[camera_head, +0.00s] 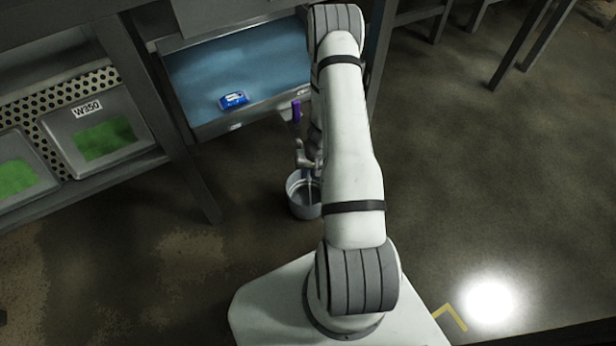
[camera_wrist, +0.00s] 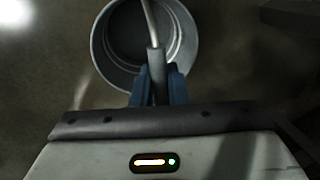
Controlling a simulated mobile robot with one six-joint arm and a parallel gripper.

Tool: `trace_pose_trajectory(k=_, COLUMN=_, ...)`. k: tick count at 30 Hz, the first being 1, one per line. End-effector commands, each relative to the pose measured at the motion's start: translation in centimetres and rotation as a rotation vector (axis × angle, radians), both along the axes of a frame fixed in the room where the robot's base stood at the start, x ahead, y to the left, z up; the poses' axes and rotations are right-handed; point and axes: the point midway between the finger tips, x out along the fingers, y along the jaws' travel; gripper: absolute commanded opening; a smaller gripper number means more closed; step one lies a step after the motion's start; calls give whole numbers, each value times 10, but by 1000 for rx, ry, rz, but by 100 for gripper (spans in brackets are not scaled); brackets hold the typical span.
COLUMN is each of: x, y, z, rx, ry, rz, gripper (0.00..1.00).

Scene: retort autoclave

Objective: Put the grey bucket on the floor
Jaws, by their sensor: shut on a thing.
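The grey bucket (camera_head: 300,196) shows in the head view low beside my arm, below the front of the blue-lined drawer, partly hidden by the arm. In the wrist view the bucket (camera_wrist: 106,54) is seen from above, with its open mouth toward the camera and looking empty. My gripper (camera_wrist: 158,82) is shut on the bucket's handle grip, which lies between its blue fingers. In the head view the gripper (camera_head: 308,158) is partly hidden by my arm. I cannot tell whether the bucket's base touches the floor.
An open drawer (camera_head: 208,70) with a blue bottom holds a small blue object (camera_head: 233,99). Bare floor (camera_head: 480,190) lies open at the right. Table legs (camera_head: 522,42) stand at the back right.

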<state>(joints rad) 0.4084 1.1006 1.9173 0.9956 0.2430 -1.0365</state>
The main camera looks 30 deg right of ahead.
Motion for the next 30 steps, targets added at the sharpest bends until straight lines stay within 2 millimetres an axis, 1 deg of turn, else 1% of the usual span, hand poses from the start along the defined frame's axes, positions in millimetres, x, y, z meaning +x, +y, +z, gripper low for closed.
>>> trace_pose_trajectory(k=1, x=-1, y=1, z=-11, rx=1, ry=2, rz=1, gripper=0)
trace_pose_trajectory(k=3, x=-1, y=1, z=-22, rx=1, ry=2, rz=-1, gripper=0)
trace_pose_trajectory(k=6, x=0, y=1, z=-32, rx=0, ry=1, rz=0, gripper=0)
trace_pose_trajectory(k=13, x=0, y=0, z=-30, rx=0, ry=0, rz=-1, gripper=0)
trace_pose_trajectory(k=18, x=0, y=0, z=-34, rx=0, ry=0, rz=-1, gripper=0)
trace_pose_trajectory(k=19, x=0, y=0, z=-33, rx=0, ry=0, rz=-1, gripper=16)
trace_pose_trajectory(k=26, x=0, y=0, z=-32, rx=0, ry=0, rz=-1, gripper=35)
trace_pose_trajectory(k=30, x=0, y=0, z=-32, rx=0, ry=0, rz=-2, gripper=35)
